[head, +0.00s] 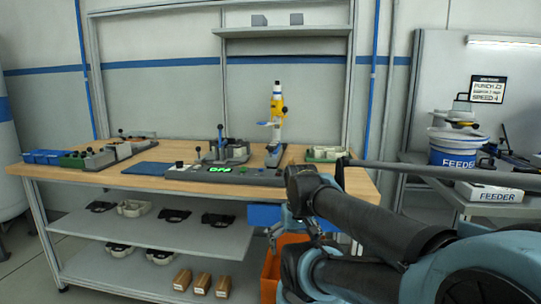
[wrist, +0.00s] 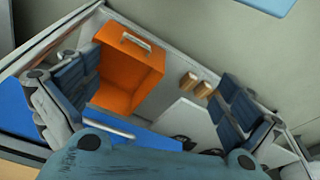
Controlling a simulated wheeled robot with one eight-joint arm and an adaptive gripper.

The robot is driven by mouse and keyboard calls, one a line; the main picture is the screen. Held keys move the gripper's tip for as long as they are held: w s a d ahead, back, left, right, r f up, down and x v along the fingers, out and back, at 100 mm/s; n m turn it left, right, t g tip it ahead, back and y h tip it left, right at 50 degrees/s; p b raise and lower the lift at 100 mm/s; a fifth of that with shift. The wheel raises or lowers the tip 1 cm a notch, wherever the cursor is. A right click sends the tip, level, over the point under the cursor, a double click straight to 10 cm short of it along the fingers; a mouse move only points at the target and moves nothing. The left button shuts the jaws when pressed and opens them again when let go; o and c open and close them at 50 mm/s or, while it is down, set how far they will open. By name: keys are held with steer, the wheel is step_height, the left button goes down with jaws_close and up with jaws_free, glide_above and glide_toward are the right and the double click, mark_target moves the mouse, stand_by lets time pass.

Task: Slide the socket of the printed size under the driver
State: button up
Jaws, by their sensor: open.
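A yellow and white upright tool (head: 277,104), which looks like the driver, stands on a dark base on the wooden bench in the head view. I cannot make out which pieces are sockets, and no printed socket size is legible. My gripper (head: 284,222) hangs below the bench top, in front of the bench's right part. In the wrist view my gripper (wrist: 150,100) has its fingers wide apart with nothing held between them. It points down past an orange bin (wrist: 122,85).
A control strip with a green display (head: 220,170) lies along the bench's front edge. A blue mat (head: 147,168) and fixtures are to the left; a pale tray (head: 325,153) is right. Small boxes (head: 203,283) and dark parts fill lower shelves. A feeder bucket (head: 455,148) stands far right.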

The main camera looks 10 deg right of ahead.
steer(key=shift+w+f, duration=0.2)
steer(key=shift+w, duration=0.25)
